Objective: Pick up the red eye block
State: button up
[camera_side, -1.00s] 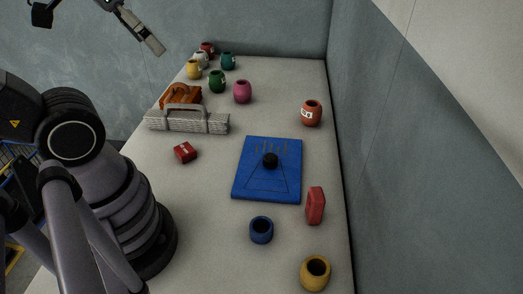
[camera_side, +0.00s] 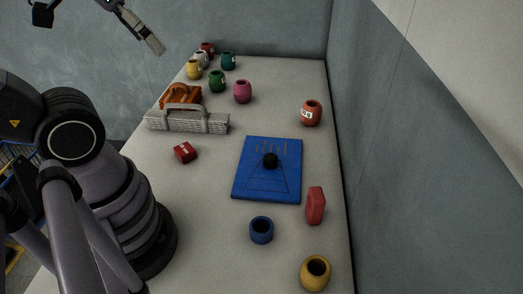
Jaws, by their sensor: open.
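A small red block (camera_side: 185,153) with a pale marking lies on the table, left of the blue board. A taller red block (camera_side: 316,206) stands right of the board's near corner. I cannot tell from this view which of them bears an eye. My gripper (camera_side: 142,34) is at the top left, high above and away from both blocks. It is open, with nothing seen in it, and its upper part is cut off by the picture's edge.
A grey toolbox-like item (camera_side: 187,120) lies beyond the small red block. Several pots stand at the far end. A wall bounds the right side.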

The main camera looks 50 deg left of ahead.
jog(key=w+d+f+m+t, duration=0.1)
jog(key=w+f, duration=0.2)
jog(key=w, duration=0.5)
jog(key=w+d+f+m+t, duration=0.1)
jog(key=w+d+f, duration=0.15)
jog(key=w, duration=0.45)
jog(key=m+t+h, duration=0.3)
jog(key=m+h, duration=0.2)
jog(key=h, duration=0.1)
send_over(324, 199)
jog(key=a, duration=0.6)
notch_tip(324, 199, down, 24)
jog(key=shift+t+h, duration=0.3)
jog(key=shift+h, duration=0.4)
jog(key=s+f, duration=0.2)
jog(key=s+d+f, duration=0.1)
jog(key=s+f, duration=0.1)
jog(key=shift+d+f, duration=0.1)
jog(key=x, duration=0.7)
jog(key=shift+w+d, duration=0.1)
jog(key=shift+d, duration=0.05)
jog(key=c, duration=1.3)
